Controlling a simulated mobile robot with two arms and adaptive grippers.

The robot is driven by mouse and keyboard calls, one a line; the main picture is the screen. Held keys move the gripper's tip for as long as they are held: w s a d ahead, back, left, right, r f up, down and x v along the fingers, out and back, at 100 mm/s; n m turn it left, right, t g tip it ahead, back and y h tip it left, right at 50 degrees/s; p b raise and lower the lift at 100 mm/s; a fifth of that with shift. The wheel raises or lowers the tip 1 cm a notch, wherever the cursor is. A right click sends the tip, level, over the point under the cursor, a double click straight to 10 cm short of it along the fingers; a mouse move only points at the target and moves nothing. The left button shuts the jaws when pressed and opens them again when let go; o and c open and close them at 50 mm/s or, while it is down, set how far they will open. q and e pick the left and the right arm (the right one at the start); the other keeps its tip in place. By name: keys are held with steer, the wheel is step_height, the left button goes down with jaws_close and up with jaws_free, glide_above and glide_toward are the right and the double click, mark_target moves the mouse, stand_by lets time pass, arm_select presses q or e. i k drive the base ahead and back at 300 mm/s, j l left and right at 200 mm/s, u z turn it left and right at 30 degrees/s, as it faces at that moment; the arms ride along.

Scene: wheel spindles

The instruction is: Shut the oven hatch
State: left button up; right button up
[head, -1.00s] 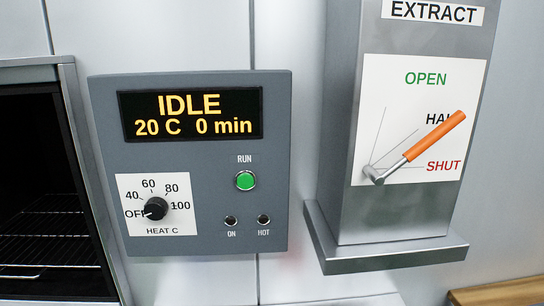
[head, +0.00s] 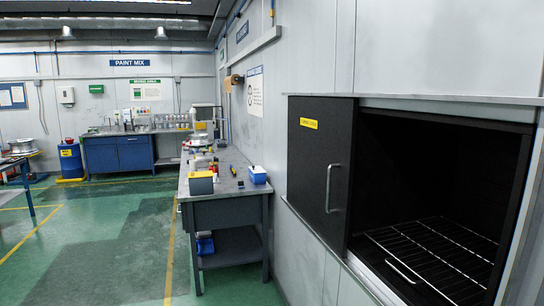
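The oven hatch (head: 318,170) is a dark sliding panel with a yellow label (head: 309,123) and a vertical metal handle (head: 332,188). It stands at the left of the oven opening (head: 400,166), and the opening beside it is uncovered. Inside the dark oven lies a wire rack (head: 440,258) with a small handle at its front. Neither of my grippers shows in the head view.
A grey workbench (head: 222,184) with a blue box (head: 258,174) and a yellow-topped container (head: 201,184) stands left of the oven. Blue cabinets (head: 118,155) and a blue drum (head: 70,162) are at the back.

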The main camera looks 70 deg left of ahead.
mark_target(322, 130)
steer(key=u, duration=1.85)
steer(key=i+j+z, duration=0.15)
steer(key=z, duration=0.25)
steer(key=i+j+z, duration=0.1)
steer(key=z, duration=0.3)
steer(key=i+j+z, duration=0.1)
steer(key=j+z, duration=0.15)
steer(key=z, duration=0.15)
